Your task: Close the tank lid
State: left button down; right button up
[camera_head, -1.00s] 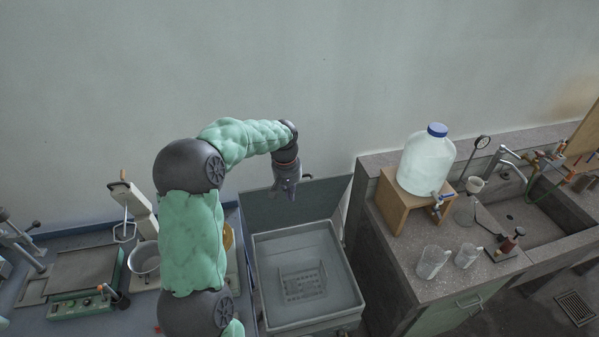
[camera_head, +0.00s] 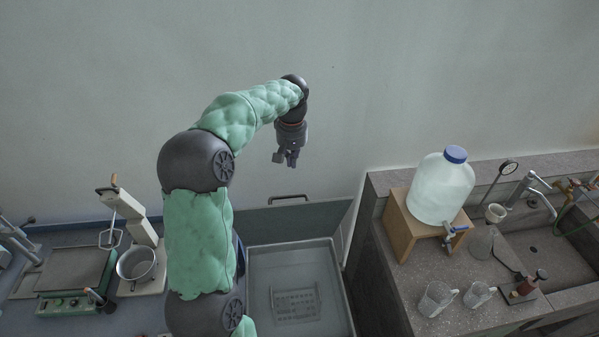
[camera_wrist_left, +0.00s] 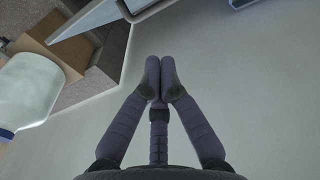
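The tank (camera_head: 340,285) is an open grey box with a perforated rack (camera_head: 297,305) on its floor. Its flat grey lid (camera_head: 300,220) stands raised along the back edge, with a dark handle (camera_head: 288,197) at its top. My left gripper (camera_head: 290,162) hangs fingers down above the handle in the head view, with a visible gap between them. In the left wrist view its fingertips (camera_wrist_left: 160,66) are together with nothing between them. My right gripper is in neither view.
A large blue-capped bottle (camera_head: 443,188) on a wooden stand (camera_head: 407,230) is to the right. Beakers (camera_head: 436,298) and a sink (camera_head: 550,250) are beyond. A pot (camera_head: 137,264) and hot plate (camera_head: 72,270) are left. The wall (camera_head: 400,80) is behind.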

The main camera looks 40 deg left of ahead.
pick_arm(q)
jog(key=f, duration=0.3)
jog(key=s+d+f+p, duration=0.1)
jog(key=f, duration=0.2)
jog(key=s+d+f, duration=0.1)
jog(key=f, duration=0.3)
jog(key=shift+s+p, duration=0.15)
jog(key=shift+p, duration=0.15)
jog(key=shift+d+f, duration=0.15)
jog(key=shift+f, duration=0.05)
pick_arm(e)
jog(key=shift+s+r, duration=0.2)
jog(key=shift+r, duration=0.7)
pick_arm(q)
jog(key=shift+s, duration=0.1)
